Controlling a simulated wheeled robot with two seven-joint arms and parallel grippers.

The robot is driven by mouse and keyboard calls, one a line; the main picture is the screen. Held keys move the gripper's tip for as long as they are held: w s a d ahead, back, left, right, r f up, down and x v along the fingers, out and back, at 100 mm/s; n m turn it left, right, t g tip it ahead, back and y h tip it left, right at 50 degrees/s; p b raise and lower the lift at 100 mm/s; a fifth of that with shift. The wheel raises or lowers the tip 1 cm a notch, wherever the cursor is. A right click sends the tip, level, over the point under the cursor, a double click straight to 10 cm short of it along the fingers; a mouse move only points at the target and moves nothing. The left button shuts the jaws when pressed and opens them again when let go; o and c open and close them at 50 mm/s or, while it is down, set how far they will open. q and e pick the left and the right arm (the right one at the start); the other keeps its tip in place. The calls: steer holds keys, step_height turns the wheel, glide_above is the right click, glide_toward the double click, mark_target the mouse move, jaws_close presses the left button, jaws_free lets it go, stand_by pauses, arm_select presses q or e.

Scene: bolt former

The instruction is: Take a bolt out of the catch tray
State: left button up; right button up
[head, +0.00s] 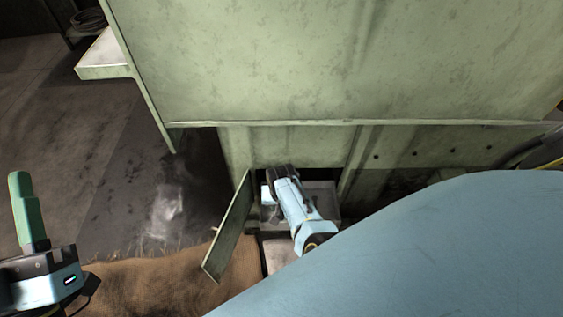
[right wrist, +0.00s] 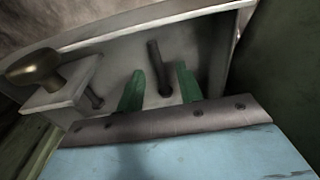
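The grey catch tray (head: 325,189) sits inside the open hatch low in the green machine; its wall (right wrist: 205,45) also shows in the right wrist view. My right gripper (head: 281,172) reaches into the hatch over the tray. In the right wrist view its green fingers (right wrist: 160,70) are open. A dark bolt (right wrist: 153,52) lies in the tray between them, with a gap visible on each side. A second dark rod, perhaps another bolt (right wrist: 93,98), lies further left. My left gripper (head: 24,178) is at the lower left, far from the tray; its fingers overlap in view.
The hatch door (head: 230,228) stands open left of the opening. A brass knob (right wrist: 34,68) on a pale block is at the left of the right wrist view. A brown mat (head: 150,285) lies on the floor before the machine (head: 320,60). The hatch edges leave little room around my right gripper.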

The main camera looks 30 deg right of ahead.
jaws_close()
stand_by(1.4)
